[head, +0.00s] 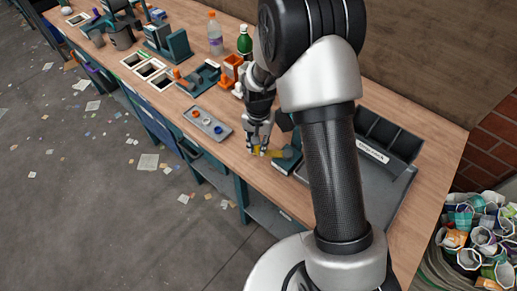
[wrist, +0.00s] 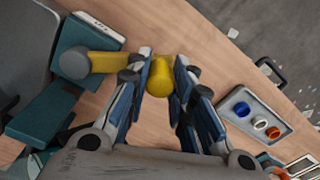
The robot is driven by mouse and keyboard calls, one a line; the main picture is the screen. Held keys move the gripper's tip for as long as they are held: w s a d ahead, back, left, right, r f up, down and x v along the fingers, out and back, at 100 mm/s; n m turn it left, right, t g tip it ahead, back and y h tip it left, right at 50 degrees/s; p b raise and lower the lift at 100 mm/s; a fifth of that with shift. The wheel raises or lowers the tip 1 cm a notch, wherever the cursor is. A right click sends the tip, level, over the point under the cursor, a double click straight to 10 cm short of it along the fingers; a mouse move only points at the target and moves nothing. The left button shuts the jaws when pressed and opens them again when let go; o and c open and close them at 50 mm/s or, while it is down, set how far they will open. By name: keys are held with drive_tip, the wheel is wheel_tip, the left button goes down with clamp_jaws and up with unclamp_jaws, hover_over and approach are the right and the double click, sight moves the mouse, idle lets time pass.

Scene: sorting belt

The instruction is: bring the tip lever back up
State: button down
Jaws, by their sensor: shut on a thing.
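The tip lever is a yellow arm (wrist: 105,63) reaching out sideways from a teal mount (wrist: 72,62), with a rounded yellow grip (wrist: 162,88) at its end. My gripper (wrist: 162,75) has its blue-padded fingers on both sides of the grip and is shut on it. In the head view my gripper (head: 258,147) is low over the front part of the bench, with the yellow lever (head: 276,153) beside it and the teal mount (head: 287,163) to its right. My arm hides part of the mount.
A small grey tray (head: 222,135) with orange, white and blue rings lies to the left on the wooden bench (head: 245,178). A large grey tray (head: 395,192) with a labelled bin is to the right. Bottles (head: 215,38) and teal fixtures (head: 178,48) stand further back.

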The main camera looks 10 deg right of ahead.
drive_tip(key=shift+w+d+r+m+p, duration=0.15)
drive_tip(key=shift+w+d+m, duration=0.5)
drive_tip(key=shift+m, duration=0.4)
drive_tip(key=shift+w+d+f+m+p, duration=0.15)
drive_tip(key=shift+w+d+m, duration=0.35)
drive_tip(key=shift+w+m, duration=0.45)
drive_tip(key=shift+w+d+r+m+p, duration=0.15)
drive_tip(key=shift+w+d+m, duration=0.5)
drive_tip(key=shift+m, duration=0.45)
drive_tip(key=c, duration=1.4)
unclamp_jaws()
drive_tip(key=shift+o, duration=0.2)
drive_tip(key=shift+a, duration=0.1)
wheel_tip(320, 180, up, 12)
